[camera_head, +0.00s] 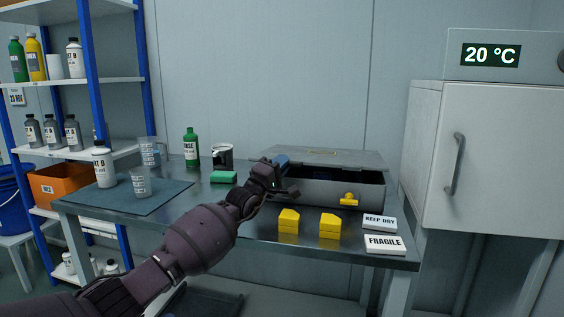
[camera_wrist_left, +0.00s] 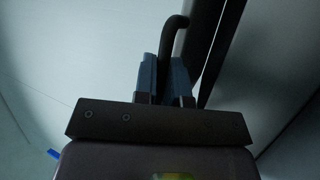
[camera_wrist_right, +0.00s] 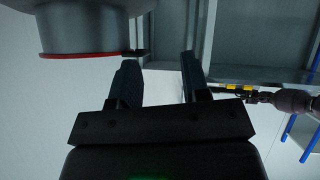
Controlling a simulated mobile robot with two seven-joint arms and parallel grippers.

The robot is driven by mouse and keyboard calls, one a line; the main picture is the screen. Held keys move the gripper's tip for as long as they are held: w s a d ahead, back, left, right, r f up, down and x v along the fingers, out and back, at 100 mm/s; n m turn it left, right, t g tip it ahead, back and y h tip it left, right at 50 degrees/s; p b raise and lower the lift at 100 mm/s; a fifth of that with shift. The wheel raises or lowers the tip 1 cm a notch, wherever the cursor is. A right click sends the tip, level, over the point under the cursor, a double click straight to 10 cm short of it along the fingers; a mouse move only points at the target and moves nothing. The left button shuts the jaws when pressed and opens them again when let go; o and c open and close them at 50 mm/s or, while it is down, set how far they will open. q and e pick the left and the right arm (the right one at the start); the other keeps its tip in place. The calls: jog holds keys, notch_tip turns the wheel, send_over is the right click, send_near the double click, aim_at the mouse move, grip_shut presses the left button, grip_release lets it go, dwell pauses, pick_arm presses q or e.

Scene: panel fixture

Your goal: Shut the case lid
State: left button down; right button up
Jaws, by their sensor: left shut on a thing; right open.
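The grey case (camera_head: 335,190) sits at the right rear of the metal table, with a yellow latch (camera_head: 349,199) on its front. Its grey lid (camera_head: 330,157) lies low above the body, and a dark band shows beneath its front edge. My left gripper (camera_head: 281,160) is at the case's left front, by the lid edge. In the left wrist view its fingers (camera_wrist_left: 163,75) are closed around a dark curved bar (camera_wrist_left: 176,35), which looks like a lid handle. My right gripper (camera_wrist_right: 158,68) is open and empty in its wrist view; it is outside the head view.
Yellow blocks (camera_head: 289,220) and white signs (camera_head: 384,245) lie before the case. A green sponge (camera_head: 223,177), black-and-white mug (camera_head: 222,156) and green bottle (camera_head: 191,148) stand left. A white cabinet (camera_head: 465,160) is at right. A grey red-rimmed cylinder (camera_wrist_right: 90,30) is near my right gripper.

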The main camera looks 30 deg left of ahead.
pick_arm(q)
jog(key=shift+f, duration=0.35)
jog(key=c, duration=1.5)
grip_release()
jog(key=shift+r, duration=0.15)
pick_arm(e)
jog(key=shift+s+f, duration=0.1)
jog(key=shift+s, duration=0.05)
pick_arm(q)
jog(key=shift+s+r, duration=0.1)
jog(key=shift+r, duration=0.05)
jog(key=shift+p+v, duration=1.55)
jog(key=shift+v, duration=3.8)
pick_arm(e)
jog(key=shift+a+r+n+g, duration=0.15)
jog(key=shift+r+n+g, duration=0.15)
jog(key=shift+g, duration=0.3)
